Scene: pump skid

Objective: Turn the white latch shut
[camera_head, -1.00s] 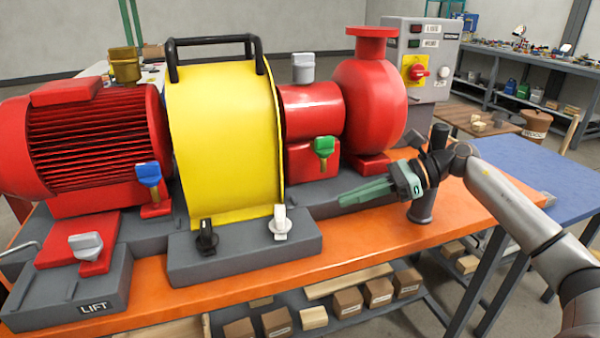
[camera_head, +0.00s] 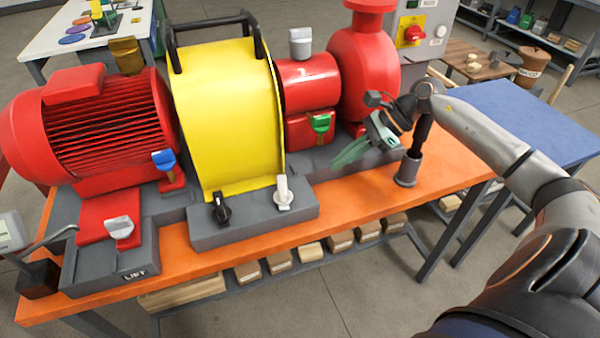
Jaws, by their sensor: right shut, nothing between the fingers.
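The white latch (camera_head: 283,193) sits on the grey foot plate (camera_head: 255,225) at the front of the yellow guard (camera_head: 230,120). Its handle stands roughly upright. The black latch (camera_head: 221,209) is to its left on the same plate and leans a little. My right gripper (camera_head: 338,162), with green fingers, is shut and empty. It is up and to the right of the white latch, clearly apart from it, with fingertips pointing down and left. My left gripper is not in view.
A blue-handled valve (camera_head: 164,161) and a green-handled valve (camera_head: 320,124) flank the guard. A dark grey post (camera_head: 409,168) stands below my right wrist. The orange bench top (camera_head: 340,200) is clear in front of the foot plate.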

